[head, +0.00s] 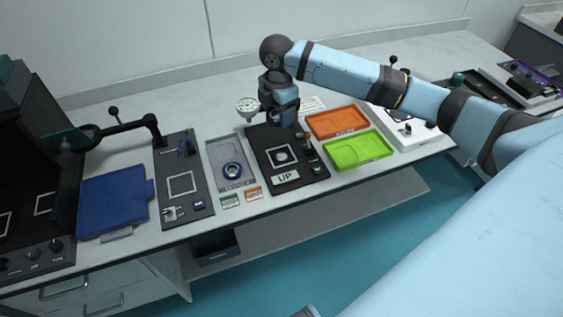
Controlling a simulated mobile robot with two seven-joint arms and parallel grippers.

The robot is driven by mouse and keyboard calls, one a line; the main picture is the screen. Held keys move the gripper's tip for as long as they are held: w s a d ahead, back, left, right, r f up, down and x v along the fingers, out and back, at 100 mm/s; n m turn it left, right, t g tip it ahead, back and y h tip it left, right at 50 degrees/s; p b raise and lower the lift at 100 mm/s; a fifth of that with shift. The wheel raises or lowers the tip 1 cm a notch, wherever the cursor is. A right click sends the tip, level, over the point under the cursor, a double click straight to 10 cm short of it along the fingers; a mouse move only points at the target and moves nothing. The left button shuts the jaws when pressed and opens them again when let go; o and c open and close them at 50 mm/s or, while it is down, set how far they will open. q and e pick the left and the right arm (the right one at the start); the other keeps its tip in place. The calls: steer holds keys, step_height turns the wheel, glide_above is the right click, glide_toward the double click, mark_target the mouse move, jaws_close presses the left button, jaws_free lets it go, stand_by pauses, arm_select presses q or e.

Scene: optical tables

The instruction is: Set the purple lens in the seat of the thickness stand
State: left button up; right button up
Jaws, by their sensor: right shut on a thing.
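The thickness stand (262,158) is a black plate with a white dial gauge (247,105) at its back left. A pale square outline on the plate surrounds a small round seat (281,156), which looks empty. My right gripper (283,122) points down over the back of the stand, behind the seat. It is shut on a small dark purple round thing, apparently the purple lens (273,117), partly hidden by the gripper and held above the plate. My left gripper is not in view.
A grey tray (217,150) with a blue-rimmed ring (232,170) lies left of the stand. Orange (337,121) and green (358,150) trays lie to the right. A small post (307,141) stands on the stand's right side.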

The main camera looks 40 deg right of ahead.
mark_target(282, 155)
arm_select(q)
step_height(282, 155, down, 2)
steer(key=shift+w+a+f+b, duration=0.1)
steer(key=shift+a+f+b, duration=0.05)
steer(key=shift+b, duration=0.65)
arm_select(e)
steer(key=f+n, duration=0.1)
steer(key=f, duration=0.4)
steer(key=w+d+f+n, duration=0.1)
steer(key=f, duration=0.5)
steer(key=d+f+n, duration=0.1)
steer(key=f, duration=0.5)
steer(key=shift+w+d+f+n, duration=0.15)
steer(key=shift+w+f+n, duration=0.1)
steer(key=shift+w+n, duration=0.1)
steer(key=shift+f, duration=0.1)
steer(key=o, duration=1)
step_height(282, 155, up, 12)
steer(key=shift+r, duration=0.1)
